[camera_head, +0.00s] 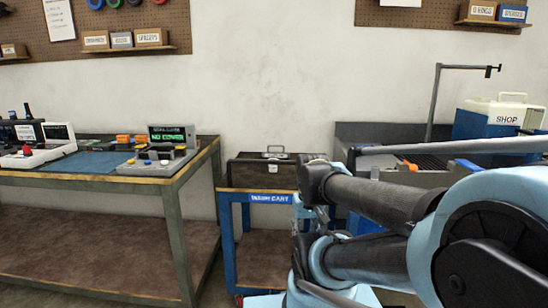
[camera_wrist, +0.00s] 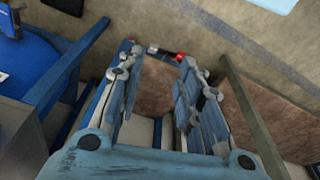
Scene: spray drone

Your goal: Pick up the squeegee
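In the wrist view my gripper (camera_wrist: 157,62) is open, with its two blue-grey fingers spread apart and nothing held between them. A small black, pale and red object (camera_wrist: 166,53) lies just beyond the fingertips, close to the right finger. It may be part of the squeegee, but it is too small to tell. I cannot make out a squeegee for certain in either view. In the head view my arm covers the right front, and my fingers cannot be made out.
A blue cart (camera_head: 228,222) carries a dark toolbox (camera_head: 262,171). A workbench (camera_head: 172,190) with instruments stands left; a grey-topped bench (camera_head: 375,131) stands right, behind my arm. In the wrist view, a blue frame (camera_wrist: 62,83) and a grey-green post (camera_wrist: 243,105) flank my fingers.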

